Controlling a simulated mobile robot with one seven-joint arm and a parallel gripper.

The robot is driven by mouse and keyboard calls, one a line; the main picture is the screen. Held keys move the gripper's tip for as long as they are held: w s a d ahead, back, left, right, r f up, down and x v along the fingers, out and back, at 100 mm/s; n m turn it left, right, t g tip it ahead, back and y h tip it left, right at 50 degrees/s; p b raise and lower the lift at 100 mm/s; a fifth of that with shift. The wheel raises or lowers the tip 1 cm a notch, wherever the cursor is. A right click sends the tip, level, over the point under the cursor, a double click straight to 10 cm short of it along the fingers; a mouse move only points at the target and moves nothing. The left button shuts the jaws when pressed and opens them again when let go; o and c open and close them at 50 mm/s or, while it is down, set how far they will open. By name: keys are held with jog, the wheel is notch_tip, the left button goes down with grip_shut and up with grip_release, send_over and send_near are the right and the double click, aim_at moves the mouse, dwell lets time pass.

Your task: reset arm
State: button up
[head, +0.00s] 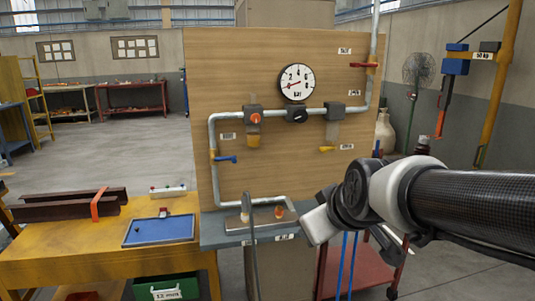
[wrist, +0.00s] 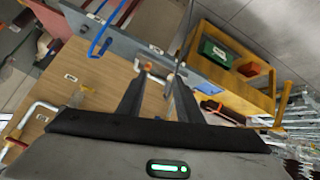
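My arm (head: 470,205) reaches in from the right edge of the head view. Its wrist joint is in front of the lower right of the wooden panel. The fingers cannot be made out in the head view. In the wrist view my gripper (wrist: 158,84) shows two dark fingers standing apart with nothing held between them. Past the fingers are the wooden panel (wrist: 95,82) and its pipework, seen turned over. A green light glows on the gripper body.
The wooden panel (head: 225,70) carries a gauge (head: 297,82), grey pipes and valves with blue, red and yellow handles. At left a yellow table (head: 60,255) holds brown beams (head: 70,205) and a blue tray (head: 160,230). A red cart (head: 375,262) stands behind my wrist. Open floor lies behind left.

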jog(key=s+d+f+m+g+h, duration=0.1)
jog(key=s+d+m+g, duration=0.15)
jog(key=s, duration=0.55)
jog(key=s+d+f+m+g+h, duration=0.15)
jog(key=s+m, duration=0.25)
jog(key=s, duration=0.5)
notch_tip(320, 180, up, 16)
jog(key=p, duration=1.6)
jog(key=shift+w+r+t+y+p, duration=0.2)
jog(key=shift+w+t+y+p, duration=0.1)
jog(key=shift+y, duration=0.15)
jog(key=shift+d, duration=0.1)
